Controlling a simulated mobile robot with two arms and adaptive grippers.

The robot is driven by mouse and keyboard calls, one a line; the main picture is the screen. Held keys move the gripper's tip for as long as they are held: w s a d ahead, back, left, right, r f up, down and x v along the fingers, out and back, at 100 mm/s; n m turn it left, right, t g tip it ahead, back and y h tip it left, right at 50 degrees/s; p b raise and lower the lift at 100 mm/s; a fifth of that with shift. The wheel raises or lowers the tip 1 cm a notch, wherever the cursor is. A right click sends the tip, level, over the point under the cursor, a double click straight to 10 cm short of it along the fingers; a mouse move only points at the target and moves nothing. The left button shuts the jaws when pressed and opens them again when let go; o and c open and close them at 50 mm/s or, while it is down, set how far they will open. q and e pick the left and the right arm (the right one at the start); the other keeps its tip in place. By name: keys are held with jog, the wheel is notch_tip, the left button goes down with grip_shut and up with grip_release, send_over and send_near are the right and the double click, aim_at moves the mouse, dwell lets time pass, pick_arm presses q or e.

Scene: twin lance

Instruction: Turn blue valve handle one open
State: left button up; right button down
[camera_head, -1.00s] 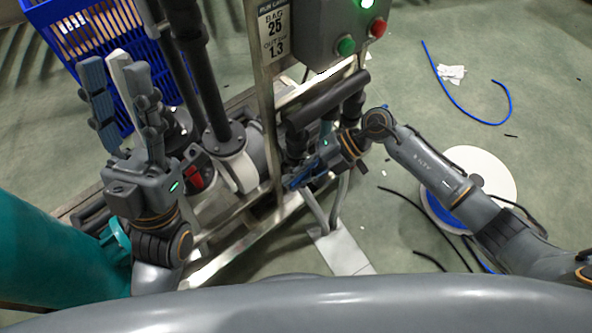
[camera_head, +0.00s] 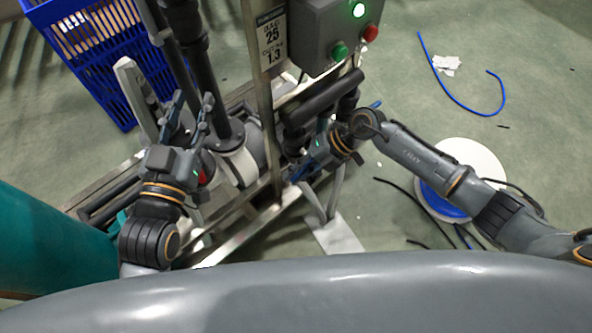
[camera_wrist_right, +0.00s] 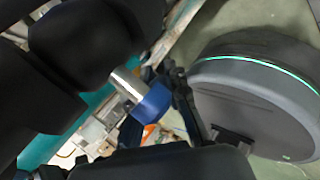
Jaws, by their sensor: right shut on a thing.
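A blue valve handle (camera_wrist_right: 152,103) sits on a metal stem in the right wrist view, between the fingers of my right gripper (camera_wrist_right: 155,115). In the head view my right gripper (camera_head: 300,171) reaches in from the right beneath the black pipes and is shut on the handle. The handle is mostly hidden there, so its angle cannot be told. My left gripper (camera_head: 193,102) points up the picture with its fingers apart, near the upright black pipe. I see nothing held between them.
A grey control box (camera_head: 325,38) with green and red buttons stands above the pipes. A metal frame post (camera_head: 263,100) rises between my grippers. A blue crate (camera_head: 95,65) is at upper left. A spool (camera_head: 475,165) and a blue hose (camera_head: 450,103) lie on the floor at right.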

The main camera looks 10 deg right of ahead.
dwell(0.3)
jog(key=c, duration=1.3)
grip_release()
jog(key=v, duration=1.2)
